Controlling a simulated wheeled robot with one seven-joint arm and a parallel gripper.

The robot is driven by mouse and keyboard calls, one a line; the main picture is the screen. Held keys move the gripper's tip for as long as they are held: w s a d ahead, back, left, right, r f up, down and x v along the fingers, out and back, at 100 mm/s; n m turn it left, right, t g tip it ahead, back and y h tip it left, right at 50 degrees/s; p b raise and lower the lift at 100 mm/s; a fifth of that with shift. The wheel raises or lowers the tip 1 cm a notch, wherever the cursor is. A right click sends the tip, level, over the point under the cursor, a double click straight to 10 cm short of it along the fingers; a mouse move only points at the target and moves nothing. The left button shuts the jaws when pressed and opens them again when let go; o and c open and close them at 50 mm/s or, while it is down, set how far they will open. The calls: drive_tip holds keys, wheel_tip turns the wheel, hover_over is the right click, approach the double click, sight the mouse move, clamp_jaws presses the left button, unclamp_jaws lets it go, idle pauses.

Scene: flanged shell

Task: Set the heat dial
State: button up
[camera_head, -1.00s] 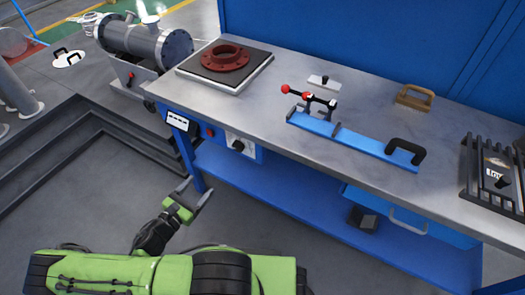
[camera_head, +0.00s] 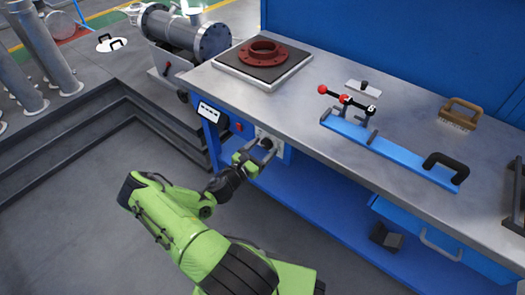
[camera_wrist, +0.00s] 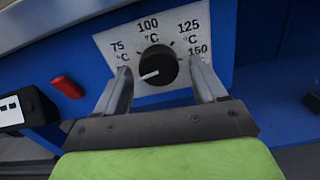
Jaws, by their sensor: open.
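The heat dial (camera_wrist: 157,66) is a round black knob with a white pointer line, on a white scale plate (camera_wrist: 113,42) marked 75, 100, 125 and 150 °C. Its pointer line points to the left and slightly down, below the 75 mark. My gripper (camera_wrist: 160,88) is open, with one finger on each side of the knob in the wrist view; I cannot tell whether either finger touches it. In the head view my gripper (camera_head: 258,152) is at the front panel under the bench top, and its fingers partly hide the dial (camera_head: 267,143).
A red switch (camera_wrist: 67,87) and a white panel (camera_wrist: 12,112) sit left of the dial. The bench top (camera_head: 300,110) overhangs above. It carries a red flange (camera_head: 264,53) on a hot plate and a blue clamp rail (camera_head: 390,152). A blue lower shelf (camera_head: 320,205) runs below.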

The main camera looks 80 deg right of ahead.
drive_tip(key=shift+d, duration=0.1)
drive_tip(key=shift+c, duration=0.2)
drive_tip(key=c, duration=1)
drive_tip(key=shift+m, duration=0.3)
drive_tip(key=m, duration=0.9)
drive_tip(key=shift+w+m, duration=0.15)
drive_tip(key=shift+m, duration=0.15)
drive_tip(key=m, duration=0.4)
drive_tip(key=shift+r+m, duration=0.1)
drive_tip(key=shift+m, duration=0.2)
drive_tip(key=m+b, duration=0.1)
drive_tip(key=m, duration=0.3)
drive_tip(key=shift+r+m, duration=0.1)
drive_tip(key=shift+m, duration=0.3)
